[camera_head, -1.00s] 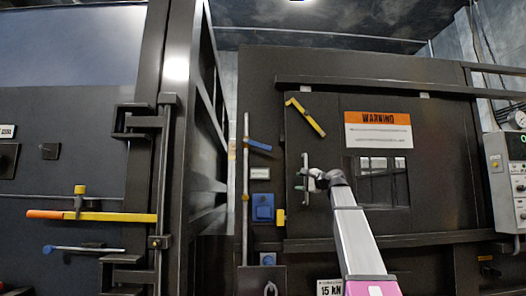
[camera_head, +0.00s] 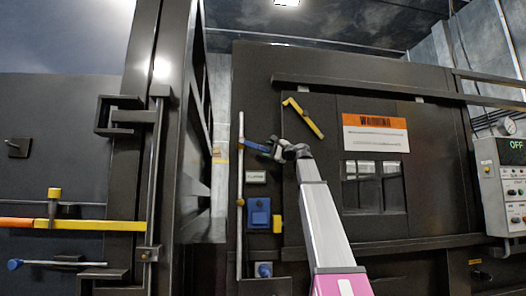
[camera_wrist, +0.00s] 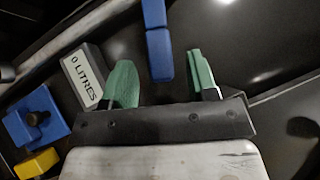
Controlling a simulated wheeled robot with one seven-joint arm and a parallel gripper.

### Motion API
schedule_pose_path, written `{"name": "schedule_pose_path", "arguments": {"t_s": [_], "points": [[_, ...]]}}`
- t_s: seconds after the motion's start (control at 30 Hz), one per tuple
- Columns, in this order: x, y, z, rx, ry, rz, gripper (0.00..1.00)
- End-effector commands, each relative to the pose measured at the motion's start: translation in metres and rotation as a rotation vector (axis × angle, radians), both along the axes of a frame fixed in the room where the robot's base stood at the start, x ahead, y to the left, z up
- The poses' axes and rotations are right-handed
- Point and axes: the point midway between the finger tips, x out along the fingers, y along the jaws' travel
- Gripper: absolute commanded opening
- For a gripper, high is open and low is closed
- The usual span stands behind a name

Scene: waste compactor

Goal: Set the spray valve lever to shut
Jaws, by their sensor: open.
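The blue spray valve lever (camera_head: 254,146) sits on a thin vertical pipe (camera_head: 240,200) at the left of the dark panel. It slopes slightly down to the right. My gripper (camera_head: 274,150) is at its right end. In the wrist view the blue lever (camera_wrist: 158,45) reaches down between the two green fingers of my gripper (camera_wrist: 161,78). The fingers are open, with a gap on each side of the lever. How deep the lever sits between them is hard to tell.
A "0 LITRES" sign (camera_wrist: 84,76) is close to the left finger. Below are a blue box (camera_head: 259,213) and a yellow block (camera_head: 277,224). A yellow handle (camera_head: 303,117) is above right. A warning sign (camera_head: 375,133), window (camera_head: 374,187) and control box (camera_head: 503,183) are further right.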

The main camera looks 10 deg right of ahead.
Motion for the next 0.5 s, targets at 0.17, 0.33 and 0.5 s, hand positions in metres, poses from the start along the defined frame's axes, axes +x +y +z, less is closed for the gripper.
{"name": "schedule_pose_path", "arguments": {"t_s": [0.17, 0.33, 0.5], "points": [[0.018, 0.015, 0.006, 0.001, 0.0, 0.001, 0.53], [0.023, 0.022, 0.007, 0.0, 0.0, 0.0, 0.53], [0.024, 0.023, 0.007, 0.0, 0.0, 0.0, 0.53]]}}
